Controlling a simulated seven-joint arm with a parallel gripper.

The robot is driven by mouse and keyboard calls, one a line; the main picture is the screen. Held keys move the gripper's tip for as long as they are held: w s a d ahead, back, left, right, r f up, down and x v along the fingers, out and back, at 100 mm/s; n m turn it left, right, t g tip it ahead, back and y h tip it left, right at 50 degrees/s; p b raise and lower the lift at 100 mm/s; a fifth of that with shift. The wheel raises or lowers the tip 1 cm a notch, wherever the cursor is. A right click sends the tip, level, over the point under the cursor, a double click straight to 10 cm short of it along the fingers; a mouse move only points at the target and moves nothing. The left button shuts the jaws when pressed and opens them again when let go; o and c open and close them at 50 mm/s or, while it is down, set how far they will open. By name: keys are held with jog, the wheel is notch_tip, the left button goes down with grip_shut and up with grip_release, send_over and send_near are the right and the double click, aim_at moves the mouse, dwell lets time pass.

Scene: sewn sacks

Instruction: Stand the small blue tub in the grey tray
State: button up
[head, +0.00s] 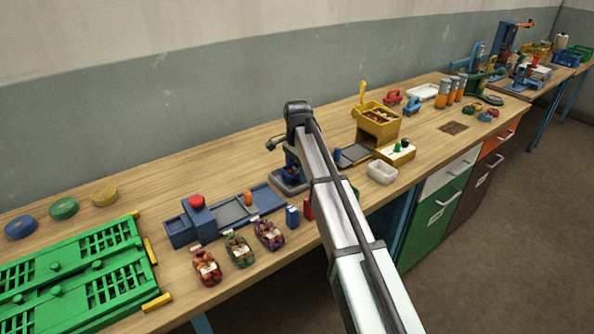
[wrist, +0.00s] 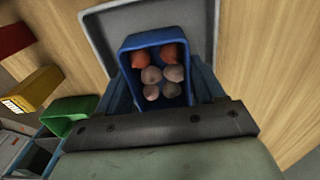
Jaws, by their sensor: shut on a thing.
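In the wrist view the small blue tub (wrist: 150,41) holds several round items, reddish ones at the far end and greyish-pink ones nearer. My gripper (wrist: 160,82) is shut on the tub, one finger along each side. The grey tray (wrist: 98,38) shows around and behind the tub, so the tub is over or inside its outline; I cannot tell whether it touches the tray floor. In the head view the gripper (head: 292,165) is at the grey tray (head: 290,188) on the bench, and my arm mostly hides the tub.
A blue device with a red knob (head: 197,202) and several filled net sacks (head: 238,250) stand left of the tray. Bare wood lies behind the tray.

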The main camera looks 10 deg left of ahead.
jog(key=shift+f, duration=0.3)
jog(key=o, duration=1.1)
jog(key=shift+o, duration=0.2)
jog(key=shift+r, duration=0.1)
notch_tip(320, 180, up, 12)
